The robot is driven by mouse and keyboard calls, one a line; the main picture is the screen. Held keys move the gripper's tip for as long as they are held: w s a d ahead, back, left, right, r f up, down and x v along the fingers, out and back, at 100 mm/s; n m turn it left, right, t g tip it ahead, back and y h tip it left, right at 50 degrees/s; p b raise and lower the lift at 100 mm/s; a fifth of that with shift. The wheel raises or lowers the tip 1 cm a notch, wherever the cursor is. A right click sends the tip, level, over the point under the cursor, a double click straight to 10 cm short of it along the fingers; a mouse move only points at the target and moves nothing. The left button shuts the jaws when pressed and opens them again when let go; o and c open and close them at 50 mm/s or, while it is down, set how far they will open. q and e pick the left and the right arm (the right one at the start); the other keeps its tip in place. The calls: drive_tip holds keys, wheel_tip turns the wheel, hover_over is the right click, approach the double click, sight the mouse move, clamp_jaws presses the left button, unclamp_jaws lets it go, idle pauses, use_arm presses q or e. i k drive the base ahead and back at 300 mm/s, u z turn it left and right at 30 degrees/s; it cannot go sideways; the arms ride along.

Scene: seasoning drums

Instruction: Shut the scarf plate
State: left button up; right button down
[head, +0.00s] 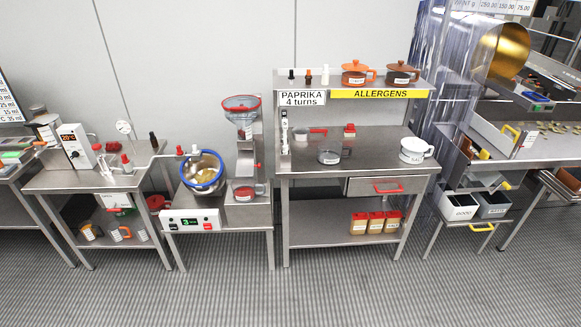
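Neither of my grippers is in view. No part is clearly labelled as the scarf plate, so I cannot tell for certain which piece it is. A grey metal trough (485,131) stands at the right, with a yellow handle (512,132) at its side. Above it is the gold mouth of a drum (504,52), partly behind clear strip curtains (443,75). Whether any plate there is open or shut is too small to tell.
A steel table (350,165) with a red-handled drawer (388,187) stands in the middle. Left of it are a blue-rimmed bowl (202,188), a grinder (241,115) and another bench (85,178). Two bins (476,206) sit low at right. The ribbed floor (300,295) in front is clear.

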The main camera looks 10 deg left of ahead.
sight(245, 165)
drive_tip(key=z, duration=0.4)
drive_tip(key=i, duration=1.3)
drive_tip(key=u, duration=1.05)
drive_tip(key=i, duration=0.35)
drive_tip(key=u, duration=0.65)
drive_tip(key=k, duration=0.5)
drive_tip(key=u, duration=1.2)
drive_tip(key=i, duration=1.25)
drive_tip(key=z, duration=1)
